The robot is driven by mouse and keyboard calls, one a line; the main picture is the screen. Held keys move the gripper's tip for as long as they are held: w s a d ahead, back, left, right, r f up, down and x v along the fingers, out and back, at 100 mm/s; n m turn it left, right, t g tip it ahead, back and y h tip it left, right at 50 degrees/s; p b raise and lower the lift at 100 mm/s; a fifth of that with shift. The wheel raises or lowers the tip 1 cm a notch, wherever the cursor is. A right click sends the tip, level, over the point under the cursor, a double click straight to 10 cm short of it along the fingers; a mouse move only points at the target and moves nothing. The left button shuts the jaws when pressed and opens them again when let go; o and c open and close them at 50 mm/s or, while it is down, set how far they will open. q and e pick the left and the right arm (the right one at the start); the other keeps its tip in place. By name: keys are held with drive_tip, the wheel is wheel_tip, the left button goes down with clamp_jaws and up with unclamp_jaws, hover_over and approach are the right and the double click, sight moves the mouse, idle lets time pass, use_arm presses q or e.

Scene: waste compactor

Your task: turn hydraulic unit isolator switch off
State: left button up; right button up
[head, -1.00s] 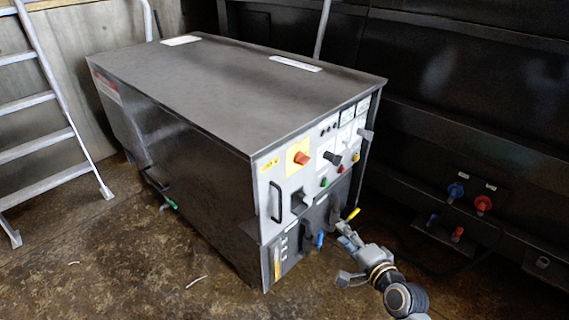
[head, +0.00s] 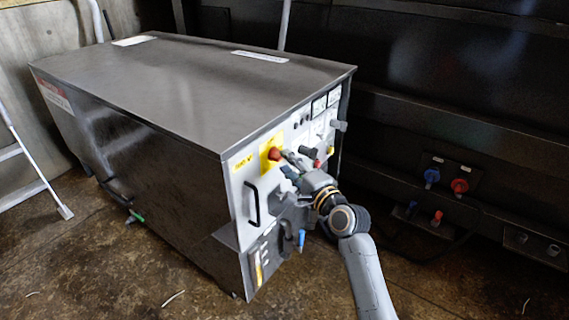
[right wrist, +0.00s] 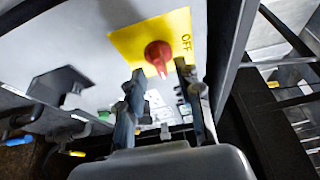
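The isolator switch is a red rotary knob (head: 275,154) on a yellow plate (head: 265,163) at the upper left of the hydraulic unit's control panel. In the right wrist view the red knob (right wrist: 158,55) shows ahead, with its narrow handle pointing down toward my gripper; "OFF" is printed on the plate at the right. My right gripper (head: 288,163) is open in front of the panel, just right of the knob. In the right wrist view its two fingers (right wrist: 159,70) stand apart, one on each side of the knob's handle. Contact cannot be told. My left gripper is not in view.
The grey hydraulic unit (head: 190,85) has a black panel handle (head: 252,203) below the switch and a dark knob (head: 309,153) to its right. Blue and red sockets (head: 459,186) sit on the dark wall at right. A ladder (head: 35,165) stands at left.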

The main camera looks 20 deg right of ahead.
sight(277, 155)
drive_tip(key=shift+x, duration=1.1)
clamp_jaws()
